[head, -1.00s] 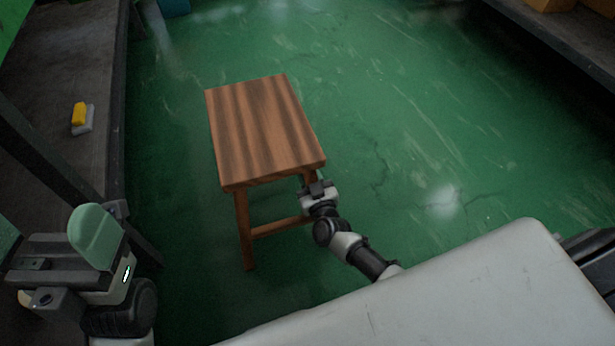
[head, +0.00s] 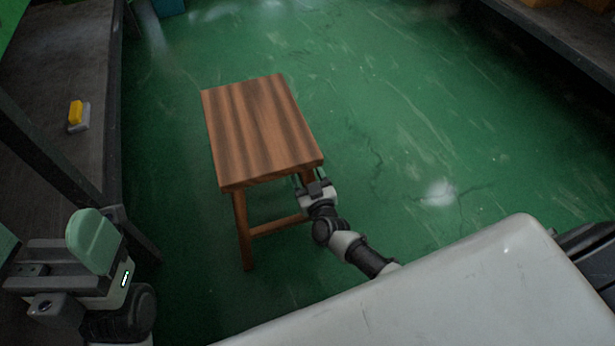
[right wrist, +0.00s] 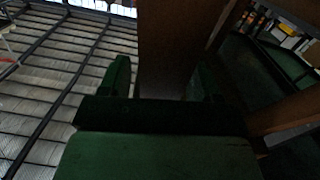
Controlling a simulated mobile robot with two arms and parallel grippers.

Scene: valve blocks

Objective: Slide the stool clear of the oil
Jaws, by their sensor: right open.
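The stool (head: 262,130), with a brown striped wooden top, stands upright on the green floor in the head view. My right gripper (head: 308,180) is at its near right leg, just below the seat, partly hidden by the seat. In the right wrist view, the open green fingers of my right gripper (right wrist: 165,78) are on either side of a wooden leg (right wrist: 172,50); I cannot tell whether they touch it. My left gripper (head: 92,245) is at the lower left, away from the stool, and its opening is not clear. I cannot make out any oil for certain.
A dark bench (head: 85,55) runs along the left with a yellow and grey object (head: 77,116) on it. A dark ledge (head: 560,45) is at the upper right. The green floor (head: 400,100) right of the stool looks free, with cracks and a shiny patch (head: 438,194).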

